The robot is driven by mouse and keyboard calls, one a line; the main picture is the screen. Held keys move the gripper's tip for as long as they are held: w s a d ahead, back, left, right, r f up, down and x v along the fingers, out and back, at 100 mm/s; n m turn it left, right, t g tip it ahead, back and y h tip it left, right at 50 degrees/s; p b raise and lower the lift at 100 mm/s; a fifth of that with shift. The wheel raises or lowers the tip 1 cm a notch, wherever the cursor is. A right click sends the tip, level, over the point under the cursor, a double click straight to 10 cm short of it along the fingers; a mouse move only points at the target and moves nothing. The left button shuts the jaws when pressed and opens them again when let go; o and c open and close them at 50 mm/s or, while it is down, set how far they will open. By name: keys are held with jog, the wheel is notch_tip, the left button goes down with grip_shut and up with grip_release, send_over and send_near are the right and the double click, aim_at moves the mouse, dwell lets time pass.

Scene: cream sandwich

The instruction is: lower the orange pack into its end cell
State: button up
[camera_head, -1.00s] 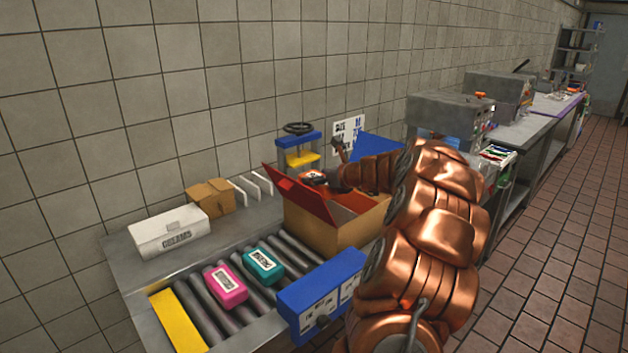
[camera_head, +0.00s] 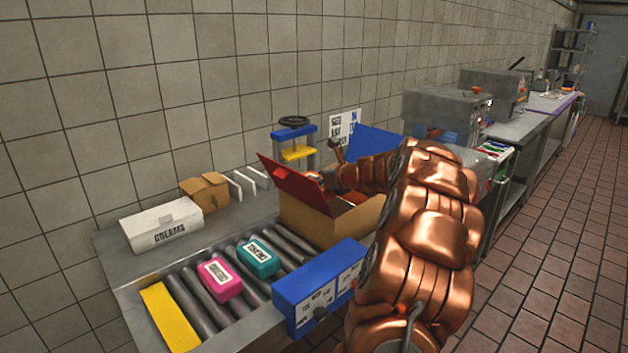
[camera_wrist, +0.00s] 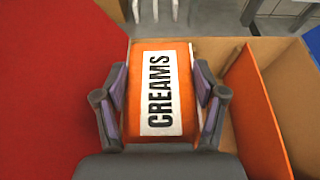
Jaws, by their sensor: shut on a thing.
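The orange pack (camera_wrist: 182,95), with a white label reading CREAMS, sits between the fingers of my gripper (camera_wrist: 160,105) in the wrist view. My gripper is shut on it from left and right. The pack is at the open cardboard box (camera_head: 312,222), beside an orange divider (camera_wrist: 252,110). To the divider's right in the wrist view is an empty part of the box. The box's red flap (camera_head: 292,184) stands raised at the left and fills the left of the wrist view. In the head view my arm and the box walls hide most of the pack; its depth is unclear.
Pink (camera_head: 220,279) and teal (camera_head: 258,257) packs lie on the roller conveyor (camera_head: 205,313), near a yellow plate (camera_head: 169,318). A blue control box (camera_head: 318,300) stands at the front. A white box (camera_head: 160,226), small cardboard box (camera_head: 205,193) and blue-yellow press (camera_head: 296,142) stand behind.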

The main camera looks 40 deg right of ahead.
jog(key=o, duration=1.2)
jog(key=shift+o, duration=0.2)
jog(key=v, duration=1.2)
notch_tip(320, 180, up, 10)
jog(key=p, duration=1.1)
dwell(0.3)
